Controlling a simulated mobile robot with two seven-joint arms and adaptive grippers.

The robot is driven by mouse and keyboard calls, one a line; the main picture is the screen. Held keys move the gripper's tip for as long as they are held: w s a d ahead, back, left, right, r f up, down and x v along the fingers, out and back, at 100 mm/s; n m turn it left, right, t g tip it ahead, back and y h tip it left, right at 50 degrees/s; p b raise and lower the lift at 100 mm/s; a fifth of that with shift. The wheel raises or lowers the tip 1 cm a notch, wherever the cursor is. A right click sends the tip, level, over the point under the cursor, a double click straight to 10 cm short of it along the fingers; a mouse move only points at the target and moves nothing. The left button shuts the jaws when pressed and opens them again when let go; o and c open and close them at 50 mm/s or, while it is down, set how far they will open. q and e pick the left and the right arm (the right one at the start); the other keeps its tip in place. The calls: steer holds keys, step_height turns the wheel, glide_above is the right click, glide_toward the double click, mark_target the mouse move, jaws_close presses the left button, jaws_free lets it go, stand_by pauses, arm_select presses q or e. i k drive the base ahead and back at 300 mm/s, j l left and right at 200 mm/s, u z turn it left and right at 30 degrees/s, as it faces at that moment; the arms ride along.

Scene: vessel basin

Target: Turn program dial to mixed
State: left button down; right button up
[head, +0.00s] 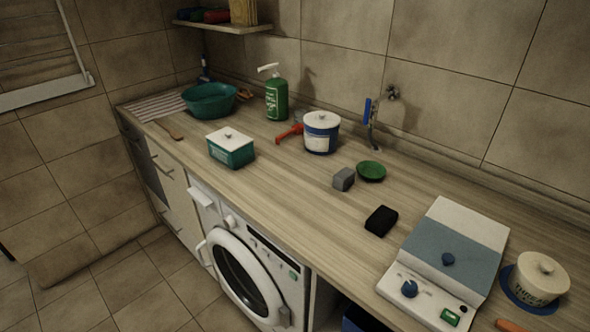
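A white front-loading washing machine (285,292) stands under the counter, its round door facing left and forward. A small white round dial (230,221) sits on its upper front panel, between the drawer front (201,197) and a dark strip. Its markings and pointer are too small to read. A white and blue-grey appliance (437,242) on the counter at the right also has a blue knob (410,289) and a green switch (450,317). I cannot tell any label on them. Neither of my grippers is in view.
The wooden counter (290,210) holds a green basin (210,101), a green pump bottle (276,98), a teal box (231,151), a white-blue pot (320,132), a grey block (344,179), a black sponge (381,221) and a lidded pot (540,277). The tiled floor (130,285) before the machine is clear.

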mark_target(230, 223)
steer(key=k+j+z, duration=0.15)
steer(key=j, duration=0.25)
steer(key=j+z, duration=0.1)
steer(key=j, duration=0.3)
steer(key=k+j+z, duration=0.15)
steer(key=j, duration=0.25)
